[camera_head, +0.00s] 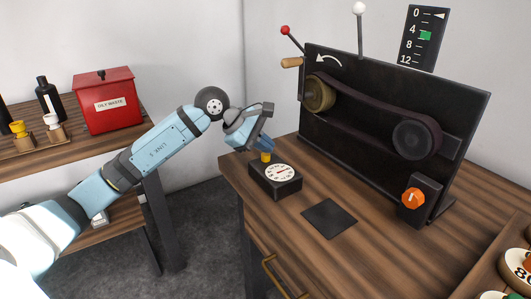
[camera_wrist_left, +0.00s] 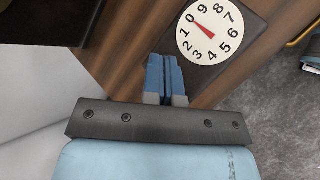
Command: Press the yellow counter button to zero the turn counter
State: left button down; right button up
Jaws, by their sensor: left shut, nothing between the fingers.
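The turn counter (camera_head: 276,181) is a black box with a white round dial on top, near the table's left edge. In the left wrist view its dial (camera_wrist_left: 222,46) shows digits and a red pointer aimed near 0 and 1. The yellow counter button (camera_head: 265,157) stands on the box behind the dial. My left gripper (camera_head: 264,147) is shut and empty, its blue fingertips pointing down right above the button. I cannot tell whether they touch it. In the left wrist view the fingers (camera_wrist_left: 167,75) hide the button. My right gripper is not in view.
Behind the counter stands a black panel (camera_head: 365,165) with a belt on two pulleys, levers and an orange knob (camera_head: 413,199). A dark flat pad (camera_head: 329,218) lies in front. A red waste box (camera_head: 105,100) sits on the left shelf. Round discs lie in a tray at bottom right.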

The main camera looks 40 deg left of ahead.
aim_at(265, 155)
pick_arm(q)
jog(key=shift+r, duration=0.45)
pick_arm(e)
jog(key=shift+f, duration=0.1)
pick_arm(q)
jog(key=shift+w+r+p, duration=0.1)
jog(key=shift+r+p, duration=0.4)
jog(key=shift+r, duration=0.05)
jog(key=shift+r+p, duration=1)
jog(key=shift+r, duration=1)
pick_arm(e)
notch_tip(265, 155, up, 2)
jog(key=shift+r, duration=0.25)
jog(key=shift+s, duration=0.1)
